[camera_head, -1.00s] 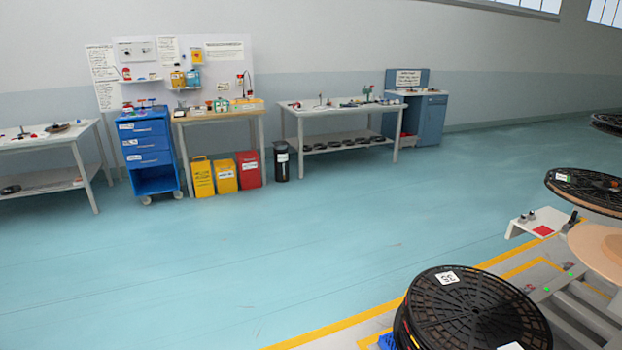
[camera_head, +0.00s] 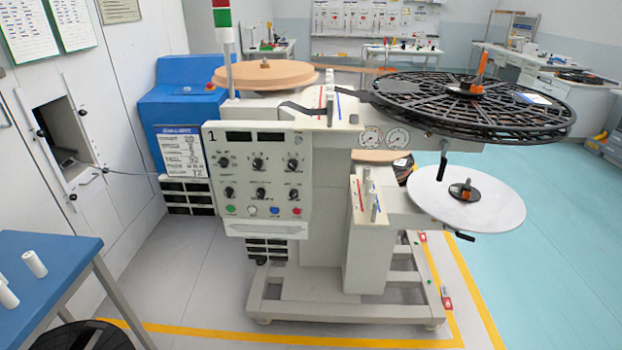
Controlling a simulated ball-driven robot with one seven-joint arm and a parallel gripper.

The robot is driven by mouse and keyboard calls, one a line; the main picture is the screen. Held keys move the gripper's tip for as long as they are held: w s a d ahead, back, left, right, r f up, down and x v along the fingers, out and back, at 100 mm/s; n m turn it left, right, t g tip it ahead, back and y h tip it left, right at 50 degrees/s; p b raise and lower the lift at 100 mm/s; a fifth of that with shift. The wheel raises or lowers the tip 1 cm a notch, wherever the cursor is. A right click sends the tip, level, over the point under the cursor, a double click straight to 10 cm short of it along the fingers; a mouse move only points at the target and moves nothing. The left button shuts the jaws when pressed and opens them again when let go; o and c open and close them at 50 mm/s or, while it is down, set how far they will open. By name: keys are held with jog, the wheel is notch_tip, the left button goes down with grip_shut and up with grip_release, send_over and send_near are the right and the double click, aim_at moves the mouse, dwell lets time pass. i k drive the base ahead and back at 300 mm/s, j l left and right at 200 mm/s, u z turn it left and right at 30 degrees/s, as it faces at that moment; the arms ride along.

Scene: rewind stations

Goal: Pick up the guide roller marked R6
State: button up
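Two white cylinders, possibly rollers, are at the lower left on a blue-topped table (camera_head: 45,268). One white cylinder (camera_head: 35,264) lies tilted near the table's back, and another white cylinder (camera_head: 8,296) is cut off by the left edge. No R6 mark can be read on either. Small upright guide posts (camera_head: 366,195) stand on the front of the rewind machine (camera_head: 330,230), too small to read. My gripper is not in view.
The machine carries a black spoked reel (camera_head: 470,103), a tan disc (camera_head: 265,75) and a white disc (camera_head: 467,197). A control panel (camera_head: 258,180) faces me. A blue cabinet (camera_head: 180,90) stands behind. Yellow floor lines (camera_head: 300,341) surround the machine. Turquoise floor (camera_head: 560,230) is clear at right.

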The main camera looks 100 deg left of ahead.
aim_at(371, 197)
jog(key=u, duration=2.25)
